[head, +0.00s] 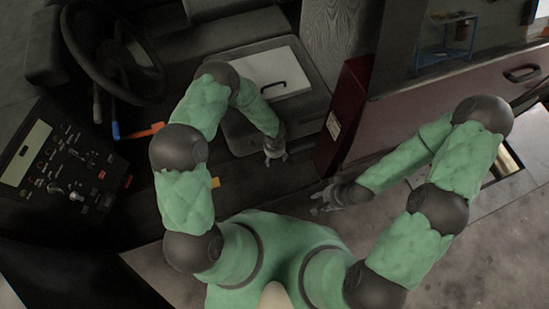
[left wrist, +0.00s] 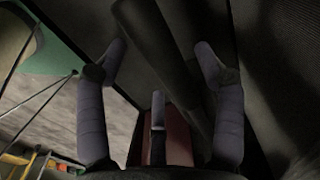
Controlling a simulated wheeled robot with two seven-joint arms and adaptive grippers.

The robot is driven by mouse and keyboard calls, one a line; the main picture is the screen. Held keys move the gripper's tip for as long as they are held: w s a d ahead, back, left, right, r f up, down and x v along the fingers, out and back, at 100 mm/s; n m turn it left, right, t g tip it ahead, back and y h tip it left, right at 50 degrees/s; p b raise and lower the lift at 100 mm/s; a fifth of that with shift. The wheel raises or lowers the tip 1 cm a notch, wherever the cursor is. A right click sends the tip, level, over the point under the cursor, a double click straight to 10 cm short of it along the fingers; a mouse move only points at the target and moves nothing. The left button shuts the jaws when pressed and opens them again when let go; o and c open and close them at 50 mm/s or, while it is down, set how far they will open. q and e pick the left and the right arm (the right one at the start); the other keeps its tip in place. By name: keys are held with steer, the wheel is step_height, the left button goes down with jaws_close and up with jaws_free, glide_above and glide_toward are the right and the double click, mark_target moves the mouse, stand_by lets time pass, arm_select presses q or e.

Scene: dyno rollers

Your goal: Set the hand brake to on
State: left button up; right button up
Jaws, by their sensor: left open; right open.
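I cannot tell for sure which part is the hand brake. An orange lever (head: 145,131) sticks out by the steering column, left of my left arm. In the left wrist view a long dark bar-like shape (left wrist: 165,50) runs between the open fingers; I cannot tell whether it is a lever or an edge of the seat. My right gripper (head: 322,204) is open and empty, low in front of the red box.
The seat (head: 235,130) carries a white panel with a black handle (head: 270,87). A dark red box (head: 343,118) stands right of it. The steering wheel (head: 115,52) and control panel (head: 65,175) are at left. A door (head: 440,100) is at right.

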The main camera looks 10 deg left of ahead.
arm_select(q)
steer(key=shift+f, duration=0.35)
steer(key=shift+c, duration=0.3)
jaws_close()
steer(key=shift+w+r+p, duration=0.1)
steer(key=shift+r+p, duration=0.3)
steer(key=shift+r, duration=0.1)
steer(key=r, duration=0.1)
steer(key=r+y+p, duration=0.1)
steer(key=r+g+y, duration=0.1)
steer(key=shift+w+d, duration=0.3)
steer(key=shift+d, duration=0.05)
steer(key=r, duration=0.1)
steer(key=r+g+y, duration=0.1)
steer(key=d+r, duration=0.1)
steer(key=shift+w+r+g+y, duration=0.2)
steer(key=shift+w+g+y, duration=0.1)
steer(key=shift+w+y, duration=0.1)
steer(key=shift+w+d+r+y, duration=0.1)
steer(key=shift+d+r+y, duration=0.2)
steer(key=shift+r, duration=0.3)
